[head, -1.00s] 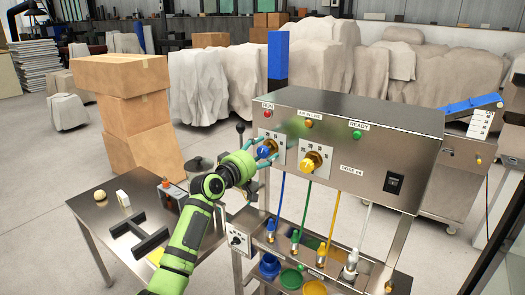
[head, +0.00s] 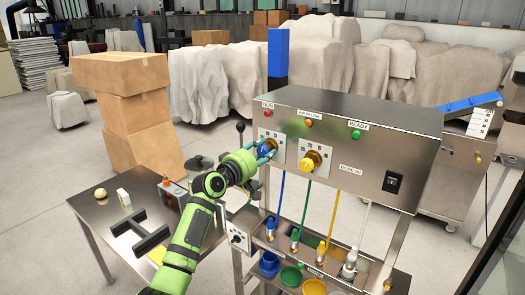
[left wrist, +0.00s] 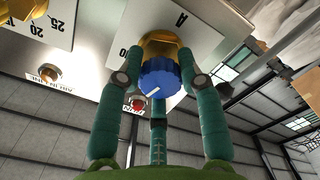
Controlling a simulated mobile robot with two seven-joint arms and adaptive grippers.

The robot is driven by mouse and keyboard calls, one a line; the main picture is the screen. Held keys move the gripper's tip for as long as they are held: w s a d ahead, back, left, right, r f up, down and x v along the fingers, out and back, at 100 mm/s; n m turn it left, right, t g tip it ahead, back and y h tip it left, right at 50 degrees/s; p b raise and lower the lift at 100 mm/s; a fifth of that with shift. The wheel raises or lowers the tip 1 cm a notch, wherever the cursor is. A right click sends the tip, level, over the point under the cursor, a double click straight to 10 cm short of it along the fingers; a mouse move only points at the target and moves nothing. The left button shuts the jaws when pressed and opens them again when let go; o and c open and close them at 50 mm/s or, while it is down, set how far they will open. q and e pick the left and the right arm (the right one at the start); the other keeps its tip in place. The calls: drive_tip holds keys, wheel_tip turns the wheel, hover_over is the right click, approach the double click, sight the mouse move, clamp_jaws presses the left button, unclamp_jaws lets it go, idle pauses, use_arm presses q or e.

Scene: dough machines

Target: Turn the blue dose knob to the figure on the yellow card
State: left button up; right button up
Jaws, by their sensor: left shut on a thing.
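The blue dose knob (head: 264,150) sits on a white scale plate on the left of the steel machine's front. My left gripper (head: 266,152) is around it, its fingers shut on the knob. In the left wrist view the knob (left wrist: 160,77) shows between the green fingers, with a brass collar behind it and a white pointer line on its face. The plate is marked A; the figures beside this knob are mostly hidden. A small yellow patch (head: 157,254) lies on the side table, partly covered by my arm; whether it is the card, and any figure on it, I cannot tell.
A yellow knob (head: 309,163) with its own scale sits to the right of the blue one. Red, amber and green lamps line the panel above. The steel side table (head: 92,208) holds a black bracket and small items.

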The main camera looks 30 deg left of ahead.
use_arm(q)
drive_tip(key=n+p, duration=0.2)
drive_tip(key=n, duration=0.1)
drive_tip(key=shift+r+n, duration=0.15)
drive_tip(key=shift+n, duration=0.25)
drive_tip(key=shift+n+p, duration=1)
drive_tip(key=shift+n, duration=0.5)
drive_tip(key=o, duration=1.2)
drive_tip(key=shift+c, duration=0.2)
drive_tip(key=shift+s+f, duration=0.1)
drive_tip(key=shift+f, duration=0.1)
drive_tip(key=s+a, duration=0.1)
drive_tip(key=s, duration=1)
drive_tip(key=shift+s+a, duration=0.4)
